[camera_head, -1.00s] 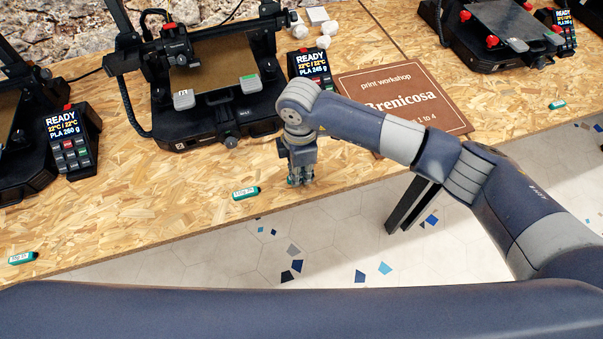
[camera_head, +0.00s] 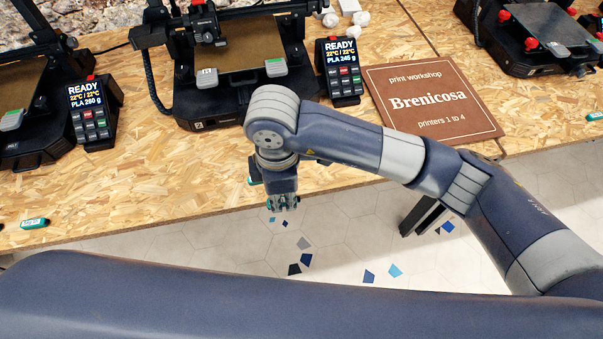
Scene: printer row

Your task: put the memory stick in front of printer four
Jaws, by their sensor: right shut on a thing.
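My right gripper (camera_head: 283,205) points down at the table's front edge, in front of the middle printer (camera_head: 228,100). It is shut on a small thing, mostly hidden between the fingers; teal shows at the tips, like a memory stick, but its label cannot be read. One teal stick (camera_head: 34,223) lies on the table at the left. Another (camera_head: 595,116) lies at the right edge of the view. A bit of teal (camera_head: 252,182) shows just left of the gripper, largely hidden behind it. My left gripper is not in view.
More printers stand at left (camera_head: 35,130) and right (camera_head: 535,40). Display boxes (camera_head: 92,115) (camera_head: 340,75) stand beside printers.

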